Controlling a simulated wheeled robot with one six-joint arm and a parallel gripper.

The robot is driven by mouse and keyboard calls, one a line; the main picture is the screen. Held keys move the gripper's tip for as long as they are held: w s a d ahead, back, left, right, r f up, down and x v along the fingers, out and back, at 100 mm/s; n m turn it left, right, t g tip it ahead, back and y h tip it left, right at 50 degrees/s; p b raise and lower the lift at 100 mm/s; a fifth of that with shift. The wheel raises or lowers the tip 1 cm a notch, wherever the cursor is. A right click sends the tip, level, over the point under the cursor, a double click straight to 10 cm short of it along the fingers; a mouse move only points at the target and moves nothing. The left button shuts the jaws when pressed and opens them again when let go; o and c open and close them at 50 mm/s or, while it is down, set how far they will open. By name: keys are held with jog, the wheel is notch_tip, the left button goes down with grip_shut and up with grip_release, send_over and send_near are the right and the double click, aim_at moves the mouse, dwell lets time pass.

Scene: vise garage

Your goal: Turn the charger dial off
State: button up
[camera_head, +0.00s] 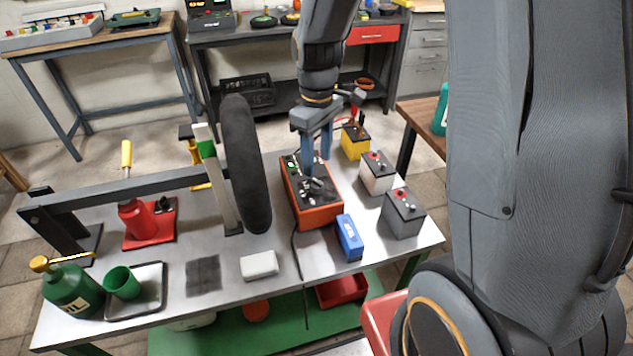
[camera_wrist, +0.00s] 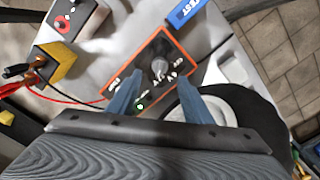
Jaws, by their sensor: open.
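The charger (camera_head: 322,216) is an orange box with a black top panel, standing on the metal workbench; it also shows in the wrist view (camera_wrist: 184,46). Its round grey dial (camera_wrist: 159,68) sits on the panel among white markings. A small green light glows on the panel, nearer my gripper. My gripper (camera_head: 316,172) is above the charger, pointing down, with blue fingers. In the wrist view its open fingers (camera_wrist: 159,84) are spread, with the dial between and just beyond the tips. I cannot tell whether they touch the panel. The dial's pointer direction is unclear.
A black tire (camera_head: 246,165) stands close left of the charger. A blue tester box (camera_head: 349,237) lies at its front right. Grey (camera_head: 403,213), white (camera_head: 376,173) and yellow (camera_head: 355,141) batteries stand to the right, with red and black cables at the yellow one.

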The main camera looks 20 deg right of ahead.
aim_at(317, 181)
jog(key=shift+f+p, duration=0.6)
jog(key=shift+f, duration=3.15)
jog(key=shift+c, duration=0.4)
jog(key=c, duration=1)
